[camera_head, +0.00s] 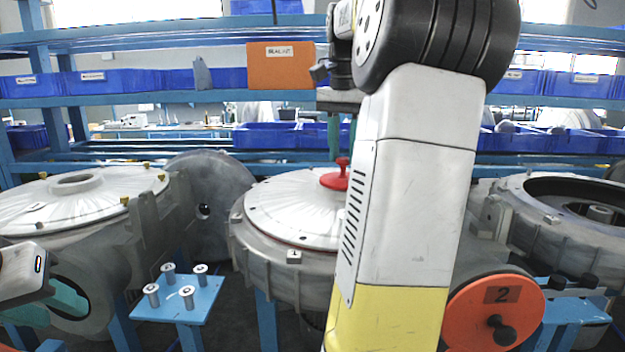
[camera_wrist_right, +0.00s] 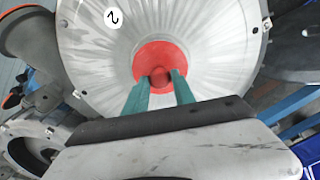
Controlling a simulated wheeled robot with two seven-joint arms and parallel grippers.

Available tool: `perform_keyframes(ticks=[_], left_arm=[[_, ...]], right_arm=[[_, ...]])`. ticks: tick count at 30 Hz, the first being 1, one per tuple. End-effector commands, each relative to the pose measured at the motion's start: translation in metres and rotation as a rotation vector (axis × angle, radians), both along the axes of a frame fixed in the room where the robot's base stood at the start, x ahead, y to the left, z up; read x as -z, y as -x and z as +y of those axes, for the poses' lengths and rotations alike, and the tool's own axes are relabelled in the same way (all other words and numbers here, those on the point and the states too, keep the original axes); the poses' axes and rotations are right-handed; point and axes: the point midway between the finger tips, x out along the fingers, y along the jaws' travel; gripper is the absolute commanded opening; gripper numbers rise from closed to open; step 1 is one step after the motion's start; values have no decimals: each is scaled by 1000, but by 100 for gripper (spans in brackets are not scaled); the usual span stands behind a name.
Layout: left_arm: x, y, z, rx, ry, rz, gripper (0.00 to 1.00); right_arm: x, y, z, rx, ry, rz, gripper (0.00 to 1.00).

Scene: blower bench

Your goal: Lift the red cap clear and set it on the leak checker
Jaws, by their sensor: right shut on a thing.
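The red cap (camera_head: 334,181), a disc with an upright knob, is over the white top of the middle round housing (camera_head: 285,208). In the right wrist view the cap (camera_wrist_right: 158,58) is over the pale cover (camera_wrist_right: 100,50). My right gripper (camera_wrist_right: 160,82) is shut on the cap's knob from above, with a teal finger on each side. I cannot tell whether the cap touches the cover. My left gripper (camera_head: 48,303) is at the lower left, open and empty, away from the cap. I cannot tell which thing is the leak checker.
A blue stand with several metal pins (camera_head: 205,312) is at front left. An orange disc marked 2 (camera_head: 510,318) is at lower right. Other housings stand left (camera_head: 90,205) and right (camera_head: 560,235). Shelves with blue bins (camera_head: 265,135) run behind. My right arm hides the centre right.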

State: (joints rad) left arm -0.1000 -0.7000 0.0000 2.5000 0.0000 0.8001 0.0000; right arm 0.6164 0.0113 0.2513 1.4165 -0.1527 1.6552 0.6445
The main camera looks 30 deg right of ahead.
Motion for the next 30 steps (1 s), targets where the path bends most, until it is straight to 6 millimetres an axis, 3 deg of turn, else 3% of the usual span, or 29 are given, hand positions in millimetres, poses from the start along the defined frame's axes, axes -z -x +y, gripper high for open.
perform_keyframes(ticks=[30], left_arm=[[0, 0, 0, 0, 0, 0, 36]], right_arm=[[-18, 0, 0, 0, 1, -1, 0]])
